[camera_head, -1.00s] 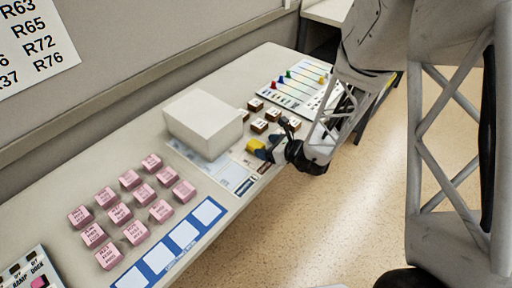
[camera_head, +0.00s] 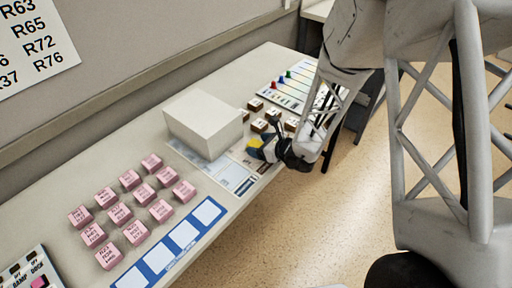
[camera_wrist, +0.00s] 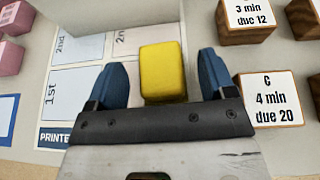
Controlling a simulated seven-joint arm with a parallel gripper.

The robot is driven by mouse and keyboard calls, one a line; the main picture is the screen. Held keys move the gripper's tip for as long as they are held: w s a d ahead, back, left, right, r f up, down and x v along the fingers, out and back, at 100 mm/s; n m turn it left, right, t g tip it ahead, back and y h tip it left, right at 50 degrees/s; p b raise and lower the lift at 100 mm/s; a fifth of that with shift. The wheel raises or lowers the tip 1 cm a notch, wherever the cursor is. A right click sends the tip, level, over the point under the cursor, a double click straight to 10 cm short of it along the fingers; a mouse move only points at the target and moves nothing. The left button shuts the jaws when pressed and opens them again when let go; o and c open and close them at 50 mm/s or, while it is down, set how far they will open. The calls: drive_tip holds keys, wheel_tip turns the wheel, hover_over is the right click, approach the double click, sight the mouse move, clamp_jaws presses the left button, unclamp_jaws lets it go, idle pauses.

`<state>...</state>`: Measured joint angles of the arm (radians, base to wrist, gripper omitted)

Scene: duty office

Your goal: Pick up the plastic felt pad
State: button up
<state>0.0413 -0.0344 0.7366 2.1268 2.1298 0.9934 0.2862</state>
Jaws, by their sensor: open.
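A small yellow block (camera_wrist: 162,72), the likely plastic felt pad, lies on the printed sheet on the desk. In the head view the yellow block (camera_head: 254,143) is partly hidden by my gripper, just right of the white box. My gripper (camera_wrist: 162,82) is open in the wrist view, with one blue finger on each side of the block and a gap on both sides. The near end of the block reaches close to the dark gripper bar. In the head view my gripper (camera_head: 264,146) is low over the desk's front edge.
A large white box (camera_head: 205,122) stands close behind the block. Wooden cubes with labels (camera_wrist: 268,100) sit to the right, one near the right finger. Several pink cubes (camera_head: 120,213) stand to the left. A board with coloured pegs (camera_head: 290,90) is farther back.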

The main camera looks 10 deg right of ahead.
sight(260, 145)
drive_tip(key=c, duration=1)
drive_tip(key=shift+r, duration=0.15)
drive_tip(key=shift+r, duration=0.8)
wheel_tip(260, 145, up, 2)
drive_tip(key=s+d+r, duration=0.1)
drive_tip(key=s+d, duration=0.1)
drive_tip(key=s, duration=1.3)
drive_tip(key=shift+s+d, duration=0.3)
drive_tip(key=shift+s, duration=0.1)
